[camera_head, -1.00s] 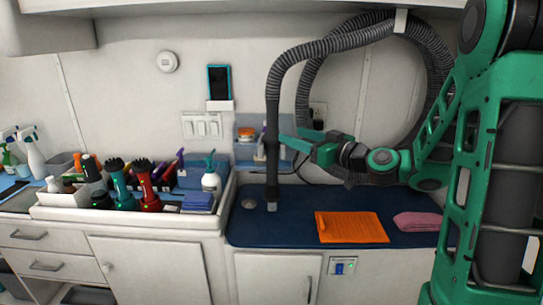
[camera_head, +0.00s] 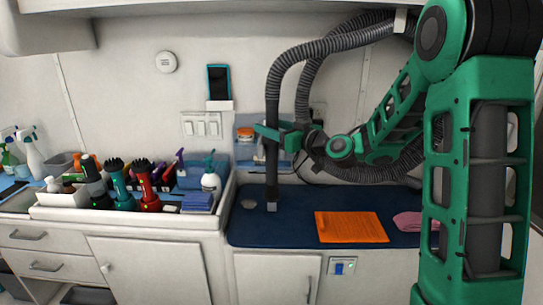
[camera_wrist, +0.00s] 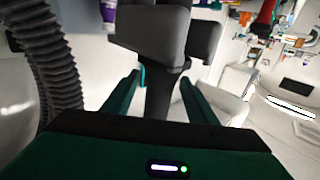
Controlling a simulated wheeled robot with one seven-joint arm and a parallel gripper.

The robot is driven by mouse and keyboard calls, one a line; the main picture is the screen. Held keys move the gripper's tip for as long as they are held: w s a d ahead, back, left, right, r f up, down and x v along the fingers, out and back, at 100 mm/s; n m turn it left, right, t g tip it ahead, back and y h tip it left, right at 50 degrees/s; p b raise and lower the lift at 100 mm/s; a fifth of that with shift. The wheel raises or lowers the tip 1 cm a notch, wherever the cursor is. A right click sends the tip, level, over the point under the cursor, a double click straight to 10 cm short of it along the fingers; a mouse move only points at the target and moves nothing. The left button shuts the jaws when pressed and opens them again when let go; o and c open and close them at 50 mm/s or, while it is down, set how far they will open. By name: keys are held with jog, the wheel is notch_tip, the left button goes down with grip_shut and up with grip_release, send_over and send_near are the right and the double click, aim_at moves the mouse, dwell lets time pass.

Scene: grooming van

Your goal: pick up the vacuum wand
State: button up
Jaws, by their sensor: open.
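The vacuum wand (camera_head: 272,170) is a dark upright tube hanging from the end of a ribbed grey hose (camera_head: 330,43). Its lower end has a light tip close to the blue mat; I cannot tell whether it touches. My gripper (camera_head: 268,132) is at the wand's upper part, open, with its green fingers around it. In the wrist view, a dark shaft, the wand (camera_wrist: 161,95), shows between the open fingers (camera_wrist: 178,40). Part of the wand is hidden by the gripper.
The blue mat (camera_head: 300,200) holds an orange towel (camera_head: 350,227) and a pink towel (camera_head: 408,221). A tray with clippers and bottles (camera_head: 120,215) stands to the left. A small wall shelf (camera_head: 245,155) is close behind the wand. The hose loops behind my arm.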

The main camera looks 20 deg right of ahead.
jog(key=c, duration=1.3)
jog(key=shift+o, duration=0.2)
